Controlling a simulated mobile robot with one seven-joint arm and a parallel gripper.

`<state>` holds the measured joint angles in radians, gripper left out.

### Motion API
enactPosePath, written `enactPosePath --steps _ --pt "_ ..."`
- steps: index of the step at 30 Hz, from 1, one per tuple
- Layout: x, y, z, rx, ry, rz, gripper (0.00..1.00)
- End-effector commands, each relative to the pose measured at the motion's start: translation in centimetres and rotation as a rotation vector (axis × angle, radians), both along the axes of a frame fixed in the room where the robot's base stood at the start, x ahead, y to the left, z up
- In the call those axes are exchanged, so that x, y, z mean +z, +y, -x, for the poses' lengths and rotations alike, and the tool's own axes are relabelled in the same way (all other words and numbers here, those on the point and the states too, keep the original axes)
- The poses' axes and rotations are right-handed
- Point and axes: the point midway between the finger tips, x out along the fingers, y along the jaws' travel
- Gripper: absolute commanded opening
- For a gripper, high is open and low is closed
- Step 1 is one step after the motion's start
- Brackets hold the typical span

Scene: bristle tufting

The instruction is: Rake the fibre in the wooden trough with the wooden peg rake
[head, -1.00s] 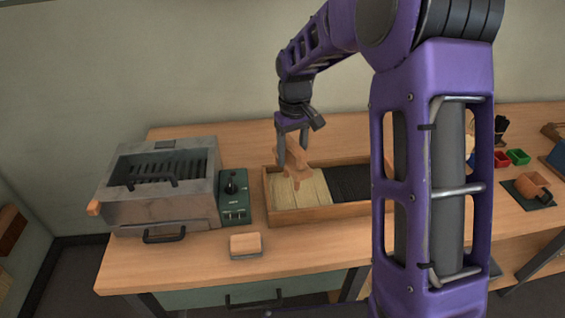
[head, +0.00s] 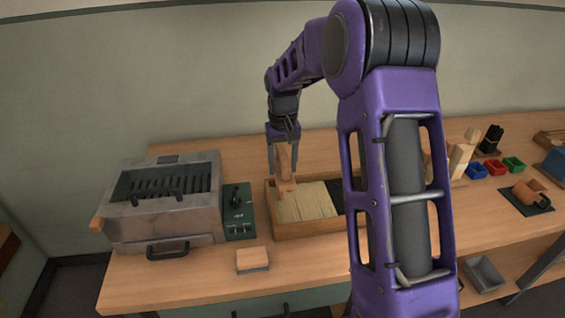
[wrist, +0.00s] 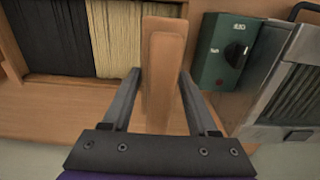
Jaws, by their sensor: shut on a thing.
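My gripper (head: 283,160) is shut on the wooden peg rake (head: 283,165) and holds it at the left end of the wooden trough. The rake's handle (wrist: 163,75) stands between my fingers in the wrist view. Its head (head: 284,187) is low over the pale fibre; I cannot tell whether the pegs touch it. The trough (head: 305,228) holds pale fibre (head: 309,203) on the left and black fibre (head: 337,192) on the right. The black fibre also shows in the wrist view (wrist: 48,35). My arm hides the trough's right end in the head view.
A grey metal machine (head: 165,225) and a green control box (head: 239,226) stand just left of the trough. A small wooden block (head: 252,258) lies in front. Red, blue and green bins (head: 496,167) and a brown vessel on a dark mat (head: 518,208) are at right.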

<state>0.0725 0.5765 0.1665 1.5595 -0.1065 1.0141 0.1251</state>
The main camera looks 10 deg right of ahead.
Motion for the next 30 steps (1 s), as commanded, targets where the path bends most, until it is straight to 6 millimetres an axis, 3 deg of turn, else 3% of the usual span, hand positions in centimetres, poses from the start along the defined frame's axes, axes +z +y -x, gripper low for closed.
enactPosePath --steps 9,30 --pt "-3.7 0.0 0.0 0.001 -0.001 0.000 0.00" --pt "-9.8 0.0 0.0 0.002 0.000 0.000 0.00"
